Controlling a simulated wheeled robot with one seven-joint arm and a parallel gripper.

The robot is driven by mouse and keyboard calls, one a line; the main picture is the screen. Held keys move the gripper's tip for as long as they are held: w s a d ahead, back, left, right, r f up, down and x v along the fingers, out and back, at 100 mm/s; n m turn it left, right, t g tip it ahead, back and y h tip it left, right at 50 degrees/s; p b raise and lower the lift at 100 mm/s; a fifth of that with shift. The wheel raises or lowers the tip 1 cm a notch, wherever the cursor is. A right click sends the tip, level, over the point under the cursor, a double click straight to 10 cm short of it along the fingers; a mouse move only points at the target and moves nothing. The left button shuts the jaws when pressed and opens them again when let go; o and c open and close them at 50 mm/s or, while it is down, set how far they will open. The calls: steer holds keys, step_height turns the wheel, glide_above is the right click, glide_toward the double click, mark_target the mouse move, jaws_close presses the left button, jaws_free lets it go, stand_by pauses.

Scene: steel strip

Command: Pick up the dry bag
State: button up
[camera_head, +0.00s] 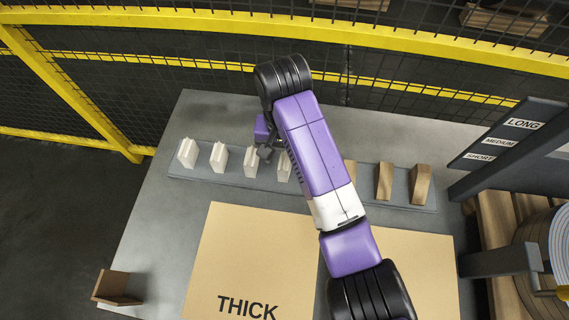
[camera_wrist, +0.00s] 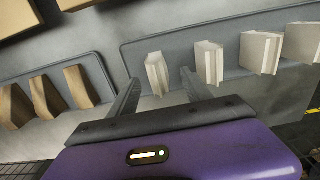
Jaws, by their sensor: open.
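I see nothing that I can recognise as a dry bag in either view. My gripper (camera_head: 268,152) hangs over the left strip of holders, partly hidden behind my arm in the head view. In the wrist view my gripper (camera_wrist: 161,77) is open, with its two fingers apart and empty. A white slotted block (camera_wrist: 157,75) shows between the fingertips, with no visible contact. More white blocks (camera_head: 219,157) stand in a row on the grey strip (camera_head: 206,174); they also show to the right in the wrist view (camera_wrist: 208,62).
Wooden blocks (camera_head: 384,181) stand on the right strip. A cardboard sheet marked THICK (camera_head: 255,260) lies on the grey table (camera_head: 160,225). A small brown corner piece (camera_head: 117,288) sits front left. A yellow-framed fence (camera_head: 400,52) is behind; a LONG/MEDIUM/SHORT rack (camera_head: 508,135) is right.

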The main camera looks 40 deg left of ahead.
mark_target(284, 161)
steer(key=shift+d+f, duration=0.2)
steer(key=shift+f, duration=1.75)
jaws_close()
steer(key=shift+r, duration=0.1)
step_height(284, 161, up, 20)
steer(key=p, duration=0.8)
